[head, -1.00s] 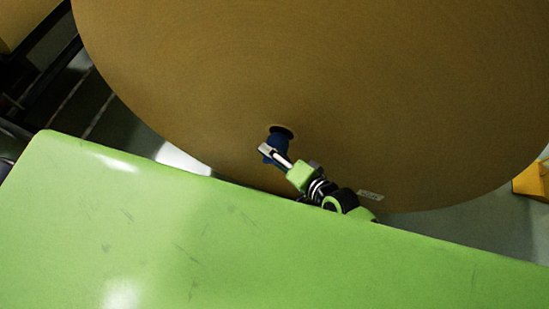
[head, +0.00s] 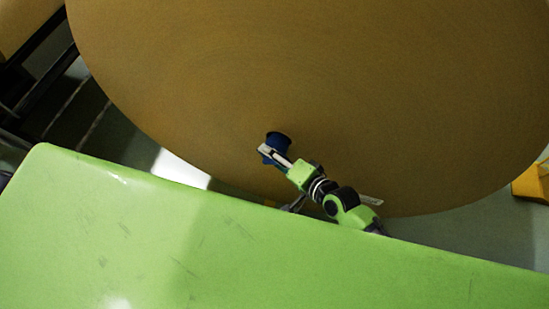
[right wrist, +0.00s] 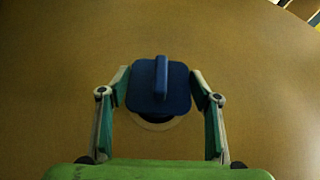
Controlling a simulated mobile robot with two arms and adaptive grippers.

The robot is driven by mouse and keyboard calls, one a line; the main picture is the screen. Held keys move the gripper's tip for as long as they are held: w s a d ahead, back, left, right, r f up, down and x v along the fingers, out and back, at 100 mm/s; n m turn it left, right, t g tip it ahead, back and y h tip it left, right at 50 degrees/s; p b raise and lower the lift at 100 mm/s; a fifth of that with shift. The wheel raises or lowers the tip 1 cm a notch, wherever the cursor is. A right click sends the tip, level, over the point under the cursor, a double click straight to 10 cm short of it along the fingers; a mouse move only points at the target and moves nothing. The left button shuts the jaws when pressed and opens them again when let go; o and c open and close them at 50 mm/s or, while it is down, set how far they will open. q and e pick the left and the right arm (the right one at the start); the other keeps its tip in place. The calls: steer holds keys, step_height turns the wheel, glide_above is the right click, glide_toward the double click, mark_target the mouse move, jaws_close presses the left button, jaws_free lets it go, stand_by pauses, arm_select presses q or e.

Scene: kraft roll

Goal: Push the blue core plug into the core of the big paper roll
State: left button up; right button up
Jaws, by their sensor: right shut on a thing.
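The big paper roll (head: 330,90) fills most of the head view with its brown flat face towards me. The blue core plug (head: 277,142) is at the core, low on that face, and covers the dark opening in this view. In the right wrist view the plug (right wrist: 158,95) shows its square blue head with a raised bar. A pale curved strip of the core rim (right wrist: 158,124) shows below it. My right gripper (head: 270,154) is shut on the plug, one finger on each side. How deep the plug sits is hidden. My left gripper is not in view.
A dark metal frame (head: 42,65) stands at the left, with part of another brown roll (head: 25,22) in the upper left corner. A yellow object (head: 530,182) is on the floor at the right edge. The roll face around the plug is clear.

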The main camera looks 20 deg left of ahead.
mark_target(286, 148)
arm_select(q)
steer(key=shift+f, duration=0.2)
arm_select(e)
steer(key=shift+w, duration=0.3)
arm_select(q)
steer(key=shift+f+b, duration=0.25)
steer(key=shift+b, duration=0.2)
arm_select(e)
steer(key=shift+w, duration=0.5)
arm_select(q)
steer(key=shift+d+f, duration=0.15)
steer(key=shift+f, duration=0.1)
arm_select(e)
steer(key=shift+w, duration=0.35)
arm_select(q)
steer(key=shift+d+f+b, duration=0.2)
steer(key=shift+b, duration=0.2)
arm_select(e)
steer(key=shift+w, duration=0.4)
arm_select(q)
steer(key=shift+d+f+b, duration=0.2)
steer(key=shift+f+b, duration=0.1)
arm_select(e)
steer(key=shift+w+d, duration=0.1)
steer(key=shift+w, duration=0.35)
steer(key=shift+w, duration=0.25)
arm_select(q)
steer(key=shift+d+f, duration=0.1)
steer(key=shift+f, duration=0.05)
